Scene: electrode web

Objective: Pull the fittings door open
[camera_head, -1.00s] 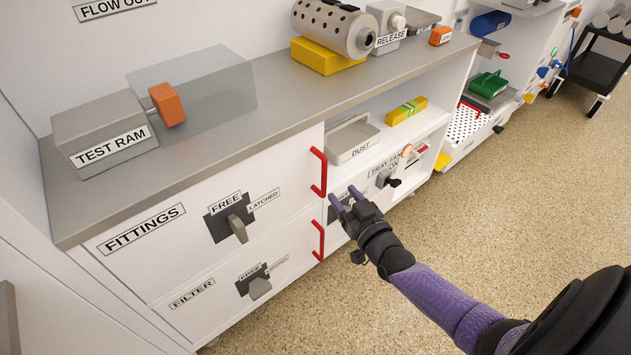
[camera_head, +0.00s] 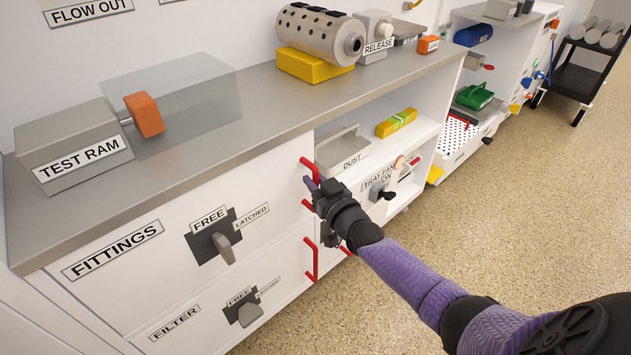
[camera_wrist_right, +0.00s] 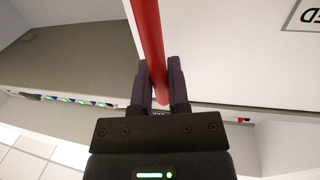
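The fittings door (camera_head: 150,275) is a white front labelled FITTINGS under the counter, and it looks flush with the cabinet. Its red bar handle (camera_head: 306,162) stands upright at its right edge. A grey latch lever (camera_head: 225,248) on a dark plate sits under the FREE label, with LATCHED to its right. My right gripper (camera_head: 313,188) is at the handle. In the right wrist view, its two dark fingers (camera_wrist_right: 160,80) lie close on both sides of the red handle (camera_wrist_right: 148,35), shut on it. My left gripper is not in view.
The filter door (camera_head: 205,325) below has its own red handle (camera_head: 311,260) and lever. The counter (camera_head: 190,140) above carries the test ram (camera_head: 75,150). An open shelf with a dust tray (camera_head: 345,155) lies right of the door. The floor (camera_head: 480,200) in front is clear.

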